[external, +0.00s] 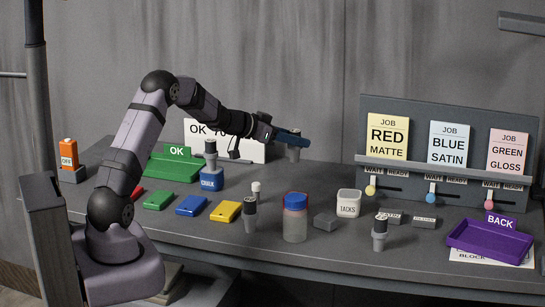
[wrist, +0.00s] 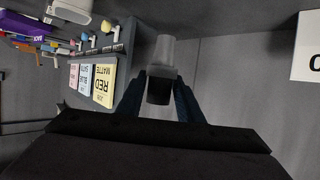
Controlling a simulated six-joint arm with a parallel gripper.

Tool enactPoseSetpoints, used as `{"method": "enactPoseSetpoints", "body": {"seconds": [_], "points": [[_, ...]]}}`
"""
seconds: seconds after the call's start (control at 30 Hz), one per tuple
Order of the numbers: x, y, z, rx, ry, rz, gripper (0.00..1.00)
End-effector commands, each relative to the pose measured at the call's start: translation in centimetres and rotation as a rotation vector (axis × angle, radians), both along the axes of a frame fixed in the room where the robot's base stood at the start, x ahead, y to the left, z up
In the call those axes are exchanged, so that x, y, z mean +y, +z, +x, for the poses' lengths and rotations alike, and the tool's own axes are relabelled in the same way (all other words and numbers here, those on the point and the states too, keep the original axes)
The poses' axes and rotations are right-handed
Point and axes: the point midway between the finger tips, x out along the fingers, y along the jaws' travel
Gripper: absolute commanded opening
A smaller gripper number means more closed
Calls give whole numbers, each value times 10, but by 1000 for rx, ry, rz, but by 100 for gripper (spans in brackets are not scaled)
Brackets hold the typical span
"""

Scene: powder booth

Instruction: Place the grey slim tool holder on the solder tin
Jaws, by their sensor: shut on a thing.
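My gripper (external: 291,137) is shut on a slim grey holder-like piece (external: 293,153) and holds it up in the air above the back of the table. In the wrist view the same piece (wrist: 165,55) sits between the two dark blue fingers (wrist: 160,98), with a pale grey body and a dark end. Two small grey labelled tins or blocks lie at the right, one (external: 393,216) beside the other (external: 424,222). Their labels are too small to read, so I cannot tell which is the solder tin.
Similar dark-topped grey pieces stand in front (external: 250,218) and at right (external: 379,234). A capped jar (external: 295,222), a tacks tub (external: 348,204), a grey block (external: 325,221) and a purple tray (external: 490,241) occupy the right half. The job board (external: 450,175) rises behind.

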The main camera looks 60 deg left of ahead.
Motion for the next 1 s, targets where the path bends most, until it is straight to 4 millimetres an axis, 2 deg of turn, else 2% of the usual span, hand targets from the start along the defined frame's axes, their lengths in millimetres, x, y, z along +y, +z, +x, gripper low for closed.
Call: {"method": "enactPoseSetpoints", "body": {"seconds": [0.17, 0.47, 0.53, 0.6, 0.7, 0.8, 0.9, 1.0], "points": [[2, 9, 0, -5, 1, 2, 0], [-1, 62, -7, -7, -5, 3, 0], [-9, 72, -14, -6, -30, 3, 0], [-27, 77, -22, -4, -90, 0, 0], [-53, 74, -34, -1, -178, -4, 0], [-77, 62, -43, 0, -260, -6, 0], [-95, 53, -51, 0, -327, -5, 0], [-107, 54, -55, -3, -373, -3, 0]]}}
